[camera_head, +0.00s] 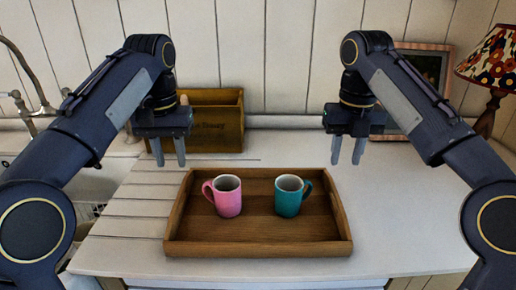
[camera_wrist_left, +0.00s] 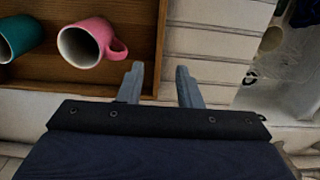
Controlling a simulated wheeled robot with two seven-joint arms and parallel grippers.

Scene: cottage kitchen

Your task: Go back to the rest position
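My left gripper (camera_head: 171,152) is open and empty above the counter, left of and behind the wooden tray. In the left wrist view its two fingers (camera_wrist_left: 160,84) are apart with nothing between them. My right gripper (camera_head: 347,151) is open and empty above the counter, behind the tray's right side. Both grippers are clear of the mugs.
A wooden tray (camera_head: 258,248) on the white counter (camera_head: 400,215) holds an upright pink mug (camera_head: 229,201) and an upright teal mug (camera_head: 287,201). A wooden box (camera_head: 222,127), picture frame (camera_head: 425,70) and lamp (camera_head: 490,65) stand behind. A sink (camera_head: 105,185) is left.

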